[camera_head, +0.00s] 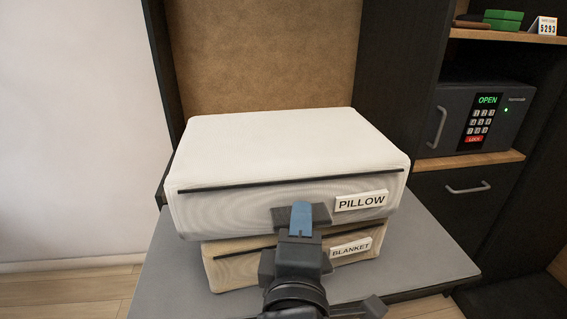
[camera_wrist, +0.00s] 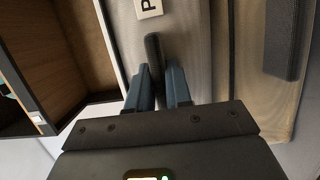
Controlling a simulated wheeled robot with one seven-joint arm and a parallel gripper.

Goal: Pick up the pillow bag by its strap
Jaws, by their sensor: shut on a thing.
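The pillow bag (camera_head: 290,140) is a white box-shaped bag with a "PILLOW" label and a thin dark strip along its front. It is above the tan blanket bag (camera_head: 226,270); I cannot tell whether there is a small gap between them. My gripper (camera_head: 301,215) is at the pillow bag's front, left of the label, and hides part of it. In the wrist view, the blue fingers (camera_wrist: 158,88) are shut on the pillow bag's dark strap (camera_wrist: 153,50), which stands out between them. The blanket bag's dark strap (camera_wrist: 285,40) is to the right there.
The grey bench top (camera_head: 425,255) has free room to the right of the bags. A brown padded panel (camera_head: 262,50) stands behind. At right, a cabinet holds a safe (camera_head: 480,115) showing "OPEN", with a green box (camera_head: 503,17) on the shelf above. A white wall (camera_head: 75,130) is at left.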

